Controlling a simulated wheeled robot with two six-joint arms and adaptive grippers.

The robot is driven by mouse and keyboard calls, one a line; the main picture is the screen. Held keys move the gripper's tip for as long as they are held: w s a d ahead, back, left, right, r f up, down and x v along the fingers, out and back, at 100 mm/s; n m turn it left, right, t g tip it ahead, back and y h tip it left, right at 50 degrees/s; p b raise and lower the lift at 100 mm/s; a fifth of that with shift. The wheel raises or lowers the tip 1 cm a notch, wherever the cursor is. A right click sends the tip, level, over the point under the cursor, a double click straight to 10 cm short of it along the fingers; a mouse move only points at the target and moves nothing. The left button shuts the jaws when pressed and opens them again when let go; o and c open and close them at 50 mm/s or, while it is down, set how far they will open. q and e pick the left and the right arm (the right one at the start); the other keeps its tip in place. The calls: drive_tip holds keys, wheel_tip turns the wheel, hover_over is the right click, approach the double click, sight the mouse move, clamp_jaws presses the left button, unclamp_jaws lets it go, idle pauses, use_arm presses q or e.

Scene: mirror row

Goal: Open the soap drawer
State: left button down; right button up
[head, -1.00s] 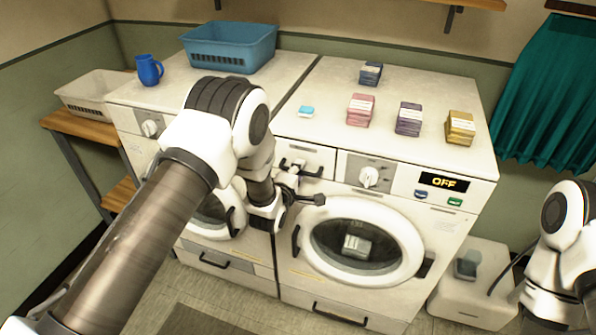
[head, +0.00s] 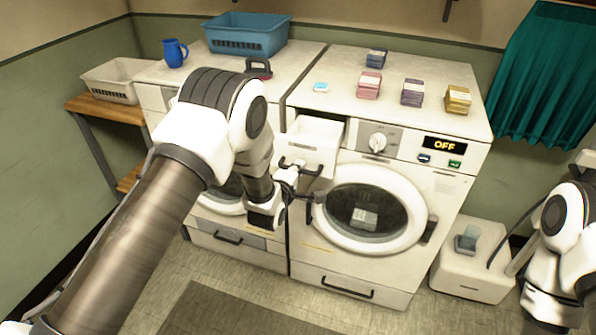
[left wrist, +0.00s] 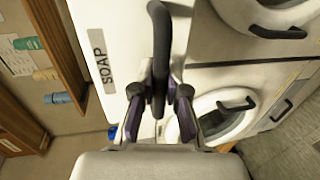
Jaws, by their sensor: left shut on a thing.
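The soap drawer (head: 314,142) of the right washing machine is pulled out, and its white tray shows open from above in the head view. In the left wrist view its front carries a SOAP label (left wrist: 101,59). My left gripper (head: 300,180) is in front of the drawer, and its fingers (left wrist: 160,95) are shut on the dark bar handle (left wrist: 161,50). The handle also shows in the head view (head: 301,166). My right arm (head: 560,240) is at the far right; its gripper is not clearly visible.
The right washer (head: 440,190) has a round glass door (head: 368,212), a dial (head: 377,142) and a display reading OFF. Several coloured packs, a blue basket (head: 246,38) and a blue mug (head: 175,52) stand on top.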

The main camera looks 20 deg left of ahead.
use_arm(q)
drive_tip(key=shift+w, duration=0.45)
drive_tip(key=c, duration=1.2)
unclamp_jaws()
drive_tip(key=shift+s, duration=0.1)
drive_tip(key=shift+s+a, duration=0.1)
drive_tip(key=shift+s, duration=0.05)
drive_tip(key=v, duration=1.2)
